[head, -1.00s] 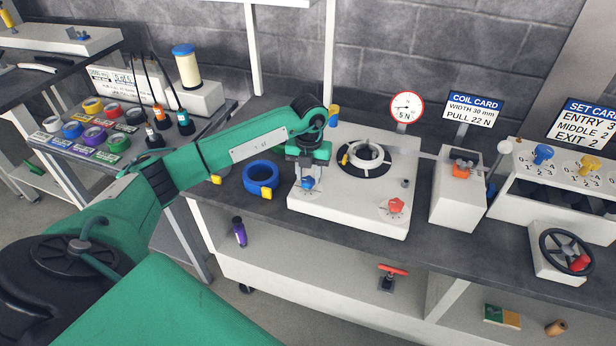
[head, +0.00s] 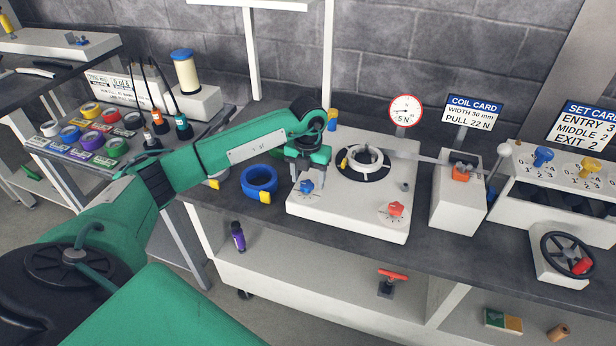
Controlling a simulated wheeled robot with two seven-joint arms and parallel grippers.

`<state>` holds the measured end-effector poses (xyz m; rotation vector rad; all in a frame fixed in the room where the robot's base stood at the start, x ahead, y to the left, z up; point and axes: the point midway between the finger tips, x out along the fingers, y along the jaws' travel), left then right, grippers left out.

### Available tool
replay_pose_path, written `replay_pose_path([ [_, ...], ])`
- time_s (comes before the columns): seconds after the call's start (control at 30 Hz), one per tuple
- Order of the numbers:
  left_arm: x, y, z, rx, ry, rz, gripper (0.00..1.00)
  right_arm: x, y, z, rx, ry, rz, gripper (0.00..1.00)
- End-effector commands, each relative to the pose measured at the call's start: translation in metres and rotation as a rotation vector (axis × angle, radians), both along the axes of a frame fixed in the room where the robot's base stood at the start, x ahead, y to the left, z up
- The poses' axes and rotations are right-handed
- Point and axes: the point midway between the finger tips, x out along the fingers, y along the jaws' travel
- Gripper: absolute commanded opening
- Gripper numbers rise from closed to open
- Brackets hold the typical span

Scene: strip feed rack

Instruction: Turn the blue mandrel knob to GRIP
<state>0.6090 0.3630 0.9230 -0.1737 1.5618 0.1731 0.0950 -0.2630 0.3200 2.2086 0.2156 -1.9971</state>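The blue mandrel knob (head: 306,187) sits at the front left of the white mandrel unit (head: 345,217), on a dial with small marks. Its lettering is too small to read. My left gripper (head: 308,177) is just above and behind the knob, pointing down, its fingers apart; it looks open and clear of the knob. My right gripper is not in view.
A red knob (head: 396,209) is on the same unit's front right. A blue tape ring (head: 259,181) lies on the bench just left of the unit. The round gauge (head: 405,111) and coil card (head: 474,113) stand behind. The bench front is mostly clear.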

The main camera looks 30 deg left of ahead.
Motion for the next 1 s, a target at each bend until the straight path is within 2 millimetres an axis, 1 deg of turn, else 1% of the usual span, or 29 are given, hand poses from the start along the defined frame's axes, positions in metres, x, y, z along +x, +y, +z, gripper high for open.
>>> replay_pose_path([
  [0.23, 0.000, 0.000, 0.002, 0.000, 0.000, 0.000, 0.58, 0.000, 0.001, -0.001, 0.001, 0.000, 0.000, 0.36],
  [0.37, 0.000, 0.000, 0.015, 0.000, -0.001, 0.000, 0.58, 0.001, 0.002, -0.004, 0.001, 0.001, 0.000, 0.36],
  [0.47, 0.001, 0.000, 0.035, 0.001, -0.004, -0.001, 0.58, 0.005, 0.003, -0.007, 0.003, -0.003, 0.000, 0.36],
  [0.7, 0.001, 0.000, 0.092, 0.000, -0.005, -0.001, 0.58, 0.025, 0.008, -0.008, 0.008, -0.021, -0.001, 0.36],
  [0.8, 0.000, 0.000, 0.111, 0.000, -0.004, 0.000, 0.58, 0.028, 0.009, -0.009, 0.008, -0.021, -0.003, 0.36],
  [0.9, 0.000, 0.000, 0.125, -0.001, -0.002, 0.000, 0.58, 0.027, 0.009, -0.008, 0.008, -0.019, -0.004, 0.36],
  [1.0, 0.000, 0.000, 0.133, 0.000, 0.000, 0.000, 0.58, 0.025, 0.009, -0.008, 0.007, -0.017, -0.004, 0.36],
])
